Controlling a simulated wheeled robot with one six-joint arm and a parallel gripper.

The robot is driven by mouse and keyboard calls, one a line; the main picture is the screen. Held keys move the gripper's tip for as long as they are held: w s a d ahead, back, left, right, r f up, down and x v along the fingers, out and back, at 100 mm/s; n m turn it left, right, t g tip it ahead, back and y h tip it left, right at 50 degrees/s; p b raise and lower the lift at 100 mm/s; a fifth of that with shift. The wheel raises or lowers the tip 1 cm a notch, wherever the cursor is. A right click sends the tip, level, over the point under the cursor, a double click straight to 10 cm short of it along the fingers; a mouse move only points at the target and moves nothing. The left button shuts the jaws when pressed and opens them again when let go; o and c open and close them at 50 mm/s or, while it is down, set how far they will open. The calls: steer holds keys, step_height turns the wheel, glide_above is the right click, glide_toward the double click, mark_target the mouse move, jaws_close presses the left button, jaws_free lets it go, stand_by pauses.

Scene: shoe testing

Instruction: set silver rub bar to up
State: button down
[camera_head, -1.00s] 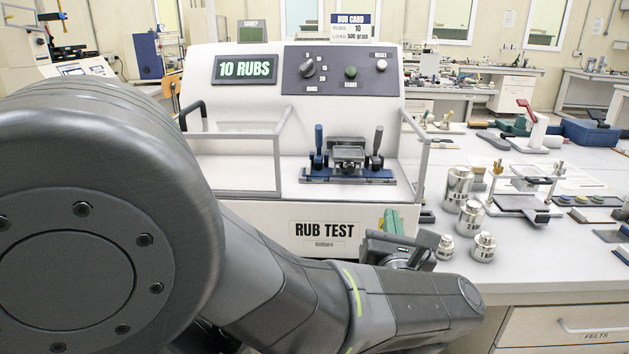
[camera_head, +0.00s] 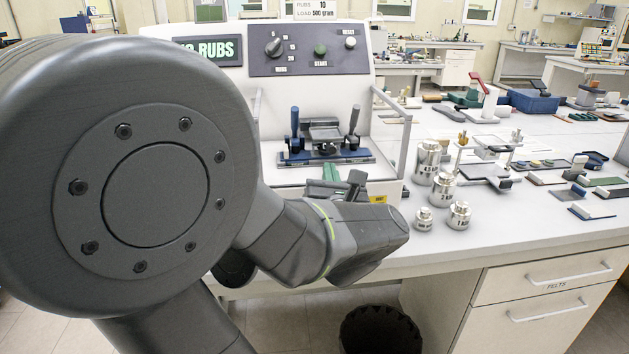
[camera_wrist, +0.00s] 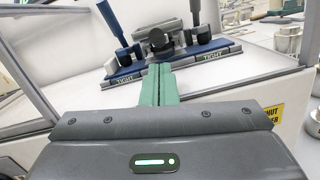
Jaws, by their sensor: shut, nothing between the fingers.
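The rub tester (camera_head: 385,75) carries a clamp block (camera_head: 324,130) on a blue base. A blue lever (camera_head: 295,122) stands upright at its left and a silver-grey lever (camera_head: 354,119) at its right, tilted slightly outward. Both also show in the wrist view, blue (camera_wrist: 111,18) and grey (camera_wrist: 195,11). A light silver rail frame (camera_head: 403,155) surrounds the bay. No label tells which part is the silver rub bar. My gripper (camera_wrist: 158,68) has green fingers, shut and empty, pointing toward the clamp block and apart from both levers. My arm hides the machine's left side.
Several metal weights (camera_head: 443,190) stand right of the machine, beside a small clamp stand (camera_head: 490,165). Drawers (camera_head: 545,280) are below the bench. A dark bin (camera_head: 380,330) stands on the floor. A yellow label (camera_wrist: 273,112) is near my gripper's right.

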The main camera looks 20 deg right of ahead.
mark_target(327, 141)
steer(key=shift+x, duration=1.5)
steer(key=shift+r, duration=0.1)
